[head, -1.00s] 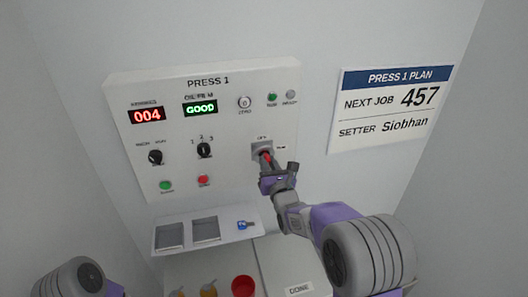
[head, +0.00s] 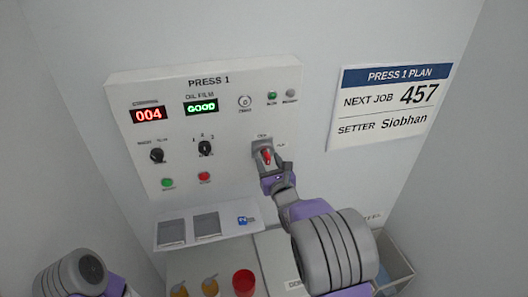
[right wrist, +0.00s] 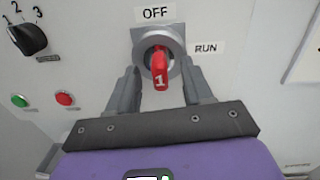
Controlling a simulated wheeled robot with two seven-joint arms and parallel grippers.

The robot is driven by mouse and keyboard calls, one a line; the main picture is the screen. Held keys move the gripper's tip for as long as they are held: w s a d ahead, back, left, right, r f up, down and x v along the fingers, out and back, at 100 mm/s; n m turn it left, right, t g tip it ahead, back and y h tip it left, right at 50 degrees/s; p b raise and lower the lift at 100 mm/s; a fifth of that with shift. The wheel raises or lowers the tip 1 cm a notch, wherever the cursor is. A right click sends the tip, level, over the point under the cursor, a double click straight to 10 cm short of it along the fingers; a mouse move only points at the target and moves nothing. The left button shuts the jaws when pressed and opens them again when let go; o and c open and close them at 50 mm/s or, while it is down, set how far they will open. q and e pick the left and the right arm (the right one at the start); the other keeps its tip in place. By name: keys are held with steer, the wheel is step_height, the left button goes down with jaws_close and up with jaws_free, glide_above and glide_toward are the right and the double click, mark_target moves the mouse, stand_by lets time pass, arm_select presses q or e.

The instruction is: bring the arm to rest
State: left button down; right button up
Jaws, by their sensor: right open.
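My right gripper (head: 270,172) is just in front of and below the handle. In the right wrist view its open fingers (right wrist: 158,84) stand on either side of the handle with gaps, holding nothing. Of my left arm only a part shows at the bottom left; its gripper is out of view.
A shelf (head: 238,229) with a blue item juts out below. A bin (head: 397,268) is at the right.

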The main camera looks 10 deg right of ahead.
steer(key=s, duration=0.6)
steer(key=s+d+f+m+g+b, duration=0.1)
steer(key=s+f+m+g+b, duration=0.45)
steer(key=f, duration=0.85)
steer(key=s+f+m+g+h+b, duration=0.1)
steer(key=s+f+m+b, duration=0.1)
steer(key=f+m, duration=0.85)
steer(key=s+d+f+m+g+b, duration=0.1)
steer(key=s+f+m+g+b, duration=0.3)
steer(key=f, duration=1.2)
steer(key=s+a+f+m+g+y+b, duration=0.2)
steer(key=s+a+f+m+g+b, duration=0.1)
steer(key=s+f+m, duration=0.6)
steer(key=s+a+f+m+g+y+b, duration=0.2)
steer(key=s+a+f+m+g+b, duration=0.2)
steer(key=s+f+m, duration=0.5)
steer(key=shift+a+f+m, duration=0.65)
steer(key=shift+a+m, duration=0.1)
steer(key=shift+m, duration=0.45)
